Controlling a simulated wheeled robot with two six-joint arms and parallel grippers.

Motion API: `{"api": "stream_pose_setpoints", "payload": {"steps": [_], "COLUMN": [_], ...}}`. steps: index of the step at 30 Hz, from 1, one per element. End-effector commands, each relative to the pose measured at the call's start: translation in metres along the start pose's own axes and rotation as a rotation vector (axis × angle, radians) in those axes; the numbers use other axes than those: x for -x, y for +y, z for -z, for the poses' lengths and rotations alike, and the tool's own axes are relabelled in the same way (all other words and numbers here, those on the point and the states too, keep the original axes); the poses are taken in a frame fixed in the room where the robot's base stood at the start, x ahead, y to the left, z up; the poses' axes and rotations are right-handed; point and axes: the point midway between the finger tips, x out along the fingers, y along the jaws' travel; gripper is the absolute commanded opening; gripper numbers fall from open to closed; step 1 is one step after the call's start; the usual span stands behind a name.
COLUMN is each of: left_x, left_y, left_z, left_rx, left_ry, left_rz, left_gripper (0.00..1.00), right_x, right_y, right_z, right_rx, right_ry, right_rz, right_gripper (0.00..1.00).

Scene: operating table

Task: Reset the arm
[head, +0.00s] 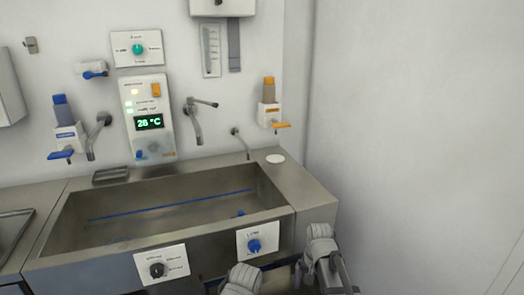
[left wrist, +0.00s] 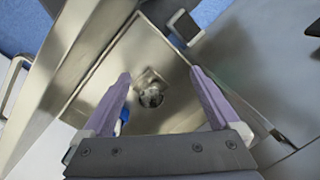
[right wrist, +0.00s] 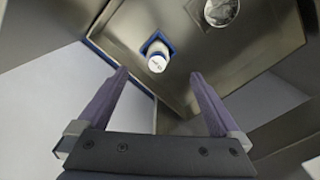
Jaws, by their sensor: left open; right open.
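My left gripper (left wrist: 160,73) is open and empty in the left wrist view, with its two purple fingers apart. Behind them is a metal surface with a round dark drain-like opening (left wrist: 151,95). My right gripper (right wrist: 159,73) is open and empty in the right wrist view. Beyond its fingertips is a white round cap (right wrist: 156,63) with a blue rim, on a metal surface. In the head view, pale parts of my arms show at the bottom, right of centre.
A steel sink (head: 290,210) with a blue knob (head: 254,245) and a black knob (head: 157,270) on its front stands against the wall. A control panel (head: 150,123), taps and dispensers are mounted above it. The wall at right is bare.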

Motion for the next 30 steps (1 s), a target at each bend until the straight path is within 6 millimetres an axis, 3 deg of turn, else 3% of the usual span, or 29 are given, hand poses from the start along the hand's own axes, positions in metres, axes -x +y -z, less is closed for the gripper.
{"api": "stream_pose_setpoints", "payload": {"steps": [19, 30], "left_x": [-0.002, 0.029], "left_y": [0.000, -0.003], "left_z": [0.000, -0.002], "left_rx": [0.000, 0.000], "left_ry": [0.000, 0.000], "left_rz": [0.000, 0.000], "left_gripper": [0.95, 0.95], "right_x": [-0.002, 0.029], "right_y": [0.001, -0.007], "right_z": [0.001, -0.005], "right_rx": [-0.006, 0.043], "right_ry": [0.000, 0.000], "right_rz": [0.000, 0.000], "right_gripper": [1.00, 1.00]}}
